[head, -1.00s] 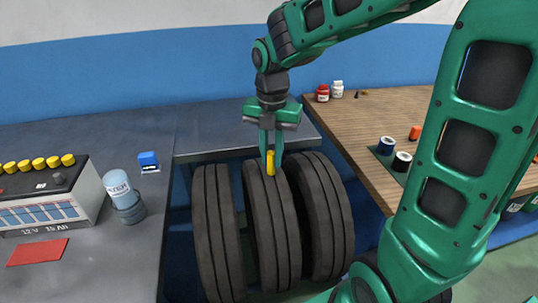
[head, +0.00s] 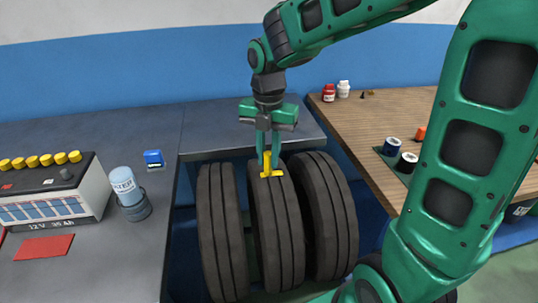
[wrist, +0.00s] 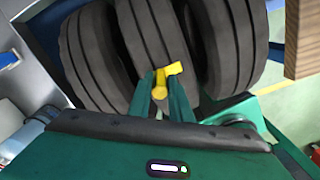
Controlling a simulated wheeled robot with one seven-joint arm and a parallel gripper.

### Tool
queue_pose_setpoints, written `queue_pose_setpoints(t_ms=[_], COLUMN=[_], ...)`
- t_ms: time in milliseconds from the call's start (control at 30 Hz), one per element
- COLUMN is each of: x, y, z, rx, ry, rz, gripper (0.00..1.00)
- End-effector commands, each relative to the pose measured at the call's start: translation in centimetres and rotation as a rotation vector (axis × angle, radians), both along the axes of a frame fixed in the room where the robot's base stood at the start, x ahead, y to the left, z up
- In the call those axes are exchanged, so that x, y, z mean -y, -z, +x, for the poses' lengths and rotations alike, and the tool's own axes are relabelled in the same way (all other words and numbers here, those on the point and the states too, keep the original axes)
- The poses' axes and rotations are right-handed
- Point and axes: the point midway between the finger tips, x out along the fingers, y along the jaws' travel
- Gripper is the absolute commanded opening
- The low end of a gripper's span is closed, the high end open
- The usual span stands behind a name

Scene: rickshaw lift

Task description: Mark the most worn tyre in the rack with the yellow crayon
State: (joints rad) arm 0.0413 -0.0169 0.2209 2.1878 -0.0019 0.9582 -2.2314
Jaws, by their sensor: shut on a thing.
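Three black tyres stand upright side by side: the left tyre (head: 222,235), the middle tyre (head: 277,235) and the right tyre (head: 328,220). The rack under them is largely hidden. My gripper (head: 267,160) is shut on the yellow crayon (wrist: 160,86), which points down at the top of the middle tyre. A short yellow stroke (head: 272,174) lies across the middle tyre's tread at the crayon's tip. It also shows in the wrist view (wrist: 176,68). Long grooves run around the treads; I cannot compare their depth surely.
A grey bench (head: 95,265) on the left holds a battery (head: 50,205), a light-blue bottle (head: 124,184), a blue block (head: 153,157) and a red card (head: 44,247). A wooden bench (head: 362,125) on the right holds jars and spools.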

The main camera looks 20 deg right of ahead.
Motion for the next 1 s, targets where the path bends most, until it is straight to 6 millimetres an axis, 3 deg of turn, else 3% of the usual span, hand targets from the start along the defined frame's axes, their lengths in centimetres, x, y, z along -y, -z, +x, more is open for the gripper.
queue_pose_setpoints(t_ms=[1000], x=[1.0], y=[-0.8], z=[-0.2], rx=[0.001], ry=[-0.002], rz=[0.001], gripper=[0.00])
